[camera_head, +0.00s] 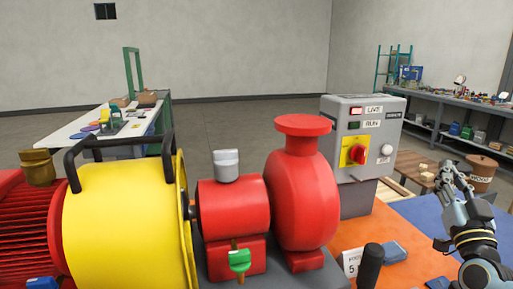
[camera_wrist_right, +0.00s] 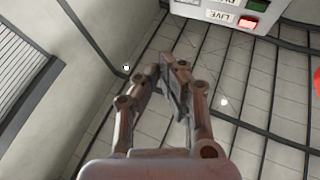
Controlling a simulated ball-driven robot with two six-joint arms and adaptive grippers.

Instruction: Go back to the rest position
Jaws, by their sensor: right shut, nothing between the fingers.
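My right gripper (camera_head: 447,172) is at the right edge of the head view, raised to the right of the grey control box (camera_head: 362,130). In the right wrist view its two fingers (camera_wrist_right: 168,72) come together at the tips with nothing between them. The box has a lit LIVE lamp and a red rotary switch on a yellow plate (camera_head: 355,152); part of the box (camera_wrist_right: 232,12) shows upside down at the top of the wrist view. My left gripper is not in view.
A red pump (camera_head: 302,195) and a yellow guard (camera_head: 118,232) stand in front.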

